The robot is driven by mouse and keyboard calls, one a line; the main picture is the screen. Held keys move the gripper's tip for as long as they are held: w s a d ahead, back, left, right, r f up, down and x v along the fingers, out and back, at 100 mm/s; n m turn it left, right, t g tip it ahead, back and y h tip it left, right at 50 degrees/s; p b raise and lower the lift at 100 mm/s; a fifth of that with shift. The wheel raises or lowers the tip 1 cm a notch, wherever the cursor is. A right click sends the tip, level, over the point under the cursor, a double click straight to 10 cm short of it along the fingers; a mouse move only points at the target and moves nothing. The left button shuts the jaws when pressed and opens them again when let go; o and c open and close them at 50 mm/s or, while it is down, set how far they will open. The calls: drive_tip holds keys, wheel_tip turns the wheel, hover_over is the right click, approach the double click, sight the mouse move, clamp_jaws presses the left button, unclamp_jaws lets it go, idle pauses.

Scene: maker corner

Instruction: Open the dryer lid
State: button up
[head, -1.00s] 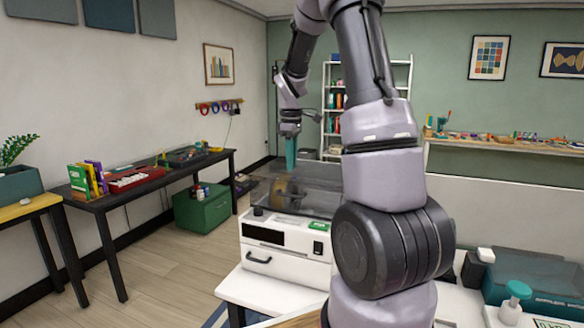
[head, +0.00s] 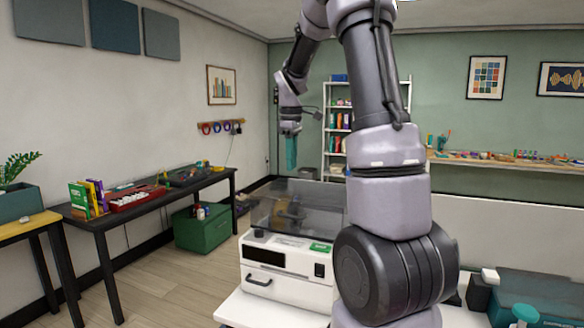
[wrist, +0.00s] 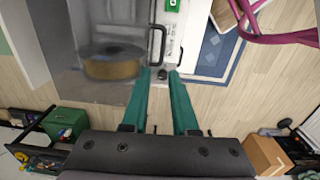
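The dryer (head: 290,289) is a white box with a smoky see-through lid (head: 325,200) on top, and the lid looks shut. A spool (wrist: 112,66) shows through the lid in the wrist view. A dark handle (wrist: 152,45) lies at the lid's front edge, and a second dark handle (wrist: 182,48) is on the white front. My gripper (head: 291,166) has teal fingers pointing down above the lid. In the wrist view my gripper (wrist: 160,72) is open and empty, its tips close to the lid handle in the picture. I see no contact.
The dryer stands on a white table (head: 245,312). To the left is a black bench (head: 150,196) with a green box (head: 205,230) by it. A teal case (head: 540,290) lies at the right. Open floor (head: 160,285) is to the dryer's left.

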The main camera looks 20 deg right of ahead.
drive_tip(key=shift+r, duration=0.3)
idle(0.5)
